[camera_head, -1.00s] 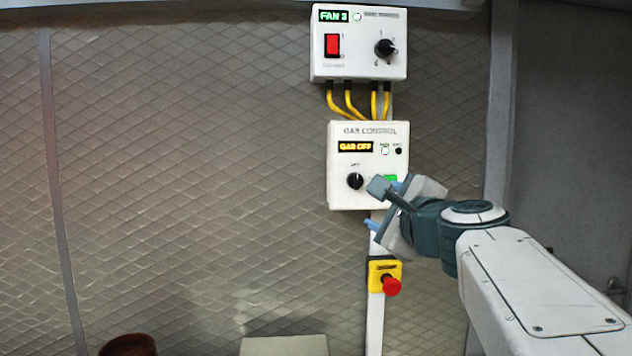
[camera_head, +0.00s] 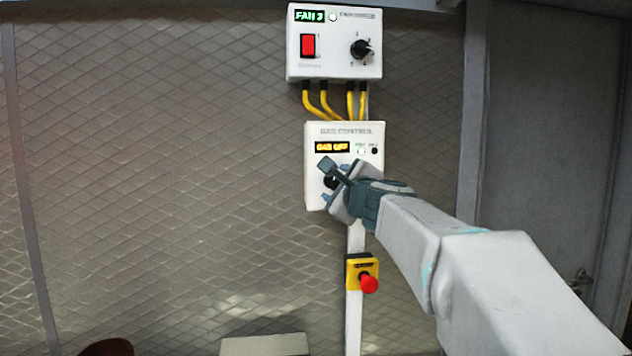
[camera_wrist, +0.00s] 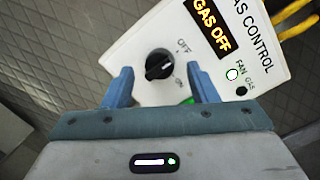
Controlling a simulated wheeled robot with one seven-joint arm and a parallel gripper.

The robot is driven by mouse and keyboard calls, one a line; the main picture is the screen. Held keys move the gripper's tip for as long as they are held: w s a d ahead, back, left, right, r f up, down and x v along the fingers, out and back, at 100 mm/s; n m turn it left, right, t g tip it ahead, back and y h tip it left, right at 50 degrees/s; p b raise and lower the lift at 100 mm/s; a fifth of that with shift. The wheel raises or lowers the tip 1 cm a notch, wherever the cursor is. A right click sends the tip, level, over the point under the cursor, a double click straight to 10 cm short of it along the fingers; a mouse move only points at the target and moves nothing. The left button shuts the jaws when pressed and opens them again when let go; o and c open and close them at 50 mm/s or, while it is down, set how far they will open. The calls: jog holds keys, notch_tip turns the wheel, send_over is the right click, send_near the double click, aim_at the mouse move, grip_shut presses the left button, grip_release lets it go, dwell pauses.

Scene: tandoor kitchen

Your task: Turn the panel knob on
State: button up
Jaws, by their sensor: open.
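The white gas control panel (camera_head: 312,160) is on the wall; its display reads GAS OFF. In the head view the knob (camera_head: 329,182) is partly hidden by my gripper. My gripper (camera_wrist: 162,88) is open and empty. Its two blue fingers point at the panel, one on each side of the knob's line in the wrist view. I cannot tell whether they touch the panel.
A fan control box (camera_head: 335,70) with a red switch (camera_head: 308,45) and a black dial (camera_head: 361,49) hangs above, joined by yellow cables (camera_head: 322,103). A red emergency button (camera_head: 369,284) on a yellow box sits below. The wall to the left is clear.

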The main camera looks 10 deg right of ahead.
jog(key=shift+w+a, duration=0.1)
jog(key=shift+w, duration=0.5)
jog(key=c, duration=0.9)
jog(key=shift+c, duration=0.2)
